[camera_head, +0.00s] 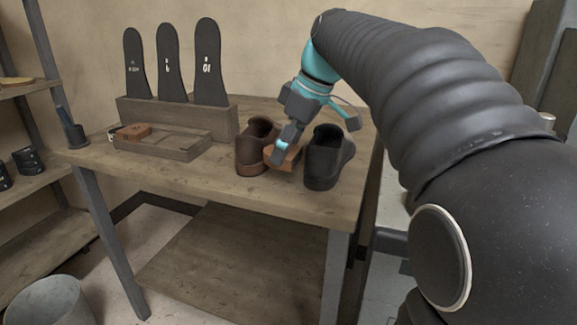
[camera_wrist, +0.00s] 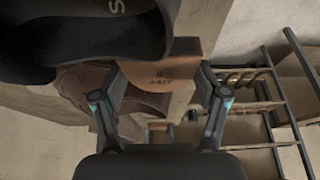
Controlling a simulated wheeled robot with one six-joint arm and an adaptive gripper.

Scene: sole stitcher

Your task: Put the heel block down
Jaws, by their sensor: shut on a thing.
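The heel block (camera_head: 283,156) is a reddish-brown piece seen between the two shoes in the head view. A brown shoe (camera_head: 255,141) stands just left of the block and a black shoe (camera_head: 328,158) just right. The block's underside is hidden, so I cannot tell whether it touches the table (camera_head: 220,187).
A wooden tray (camera_head: 178,150) with compartments holds another reddish-brown block (camera_head: 134,131). Behind it, a wooden rack (camera_head: 190,113) holds three black insoles. A dark cup (camera_head: 75,136) stands at the left corner. The front strip of the table is clear. A bin (camera_head: 50,302) stands on the floor.

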